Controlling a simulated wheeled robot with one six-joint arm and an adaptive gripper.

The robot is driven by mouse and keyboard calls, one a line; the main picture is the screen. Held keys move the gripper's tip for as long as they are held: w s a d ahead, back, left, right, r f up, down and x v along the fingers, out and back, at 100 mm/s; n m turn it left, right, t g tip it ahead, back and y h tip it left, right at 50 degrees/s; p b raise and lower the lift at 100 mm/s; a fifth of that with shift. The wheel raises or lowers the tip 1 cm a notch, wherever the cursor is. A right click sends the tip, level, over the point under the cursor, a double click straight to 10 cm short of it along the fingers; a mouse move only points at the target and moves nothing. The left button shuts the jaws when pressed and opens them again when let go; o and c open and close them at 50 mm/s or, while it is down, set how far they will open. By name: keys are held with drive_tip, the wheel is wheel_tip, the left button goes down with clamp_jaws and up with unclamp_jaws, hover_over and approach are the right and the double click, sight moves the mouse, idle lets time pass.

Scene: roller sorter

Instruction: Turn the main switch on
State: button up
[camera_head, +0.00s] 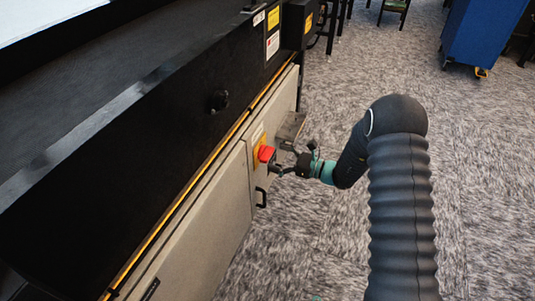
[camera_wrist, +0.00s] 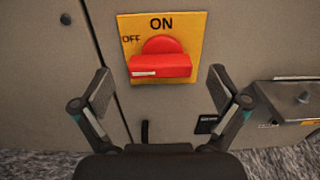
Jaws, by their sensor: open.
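The main switch (camera_wrist: 160,62) is a red rotary knob on a yellow plate (camera_wrist: 194,24) marked ON at the top and OFF at the left. Its handle bar lies about level, with a white mark on the left part, toward the OFF side. The switch also shows in the head view (camera_head: 266,153) on the beige cabinet front. My gripper (camera_wrist: 160,90) is open and empty, facing the switch. Its two fingers stand left and right of the red handle in the wrist view, with gaps on both sides and no visible contact.
A small shelf or box (camera_wrist: 290,95) juts out at the right. The black machine body (camera_head: 130,130) overhangs above. Carpet to the right is free, with a blue cart (camera_head: 482,30) far off.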

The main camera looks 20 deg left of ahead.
sight(271, 155)
drive_tip(key=shift+w+a, duration=0.1)
drive_tip(key=shift+a, duration=1.6)
drive_tip(key=c, duration=1.2)
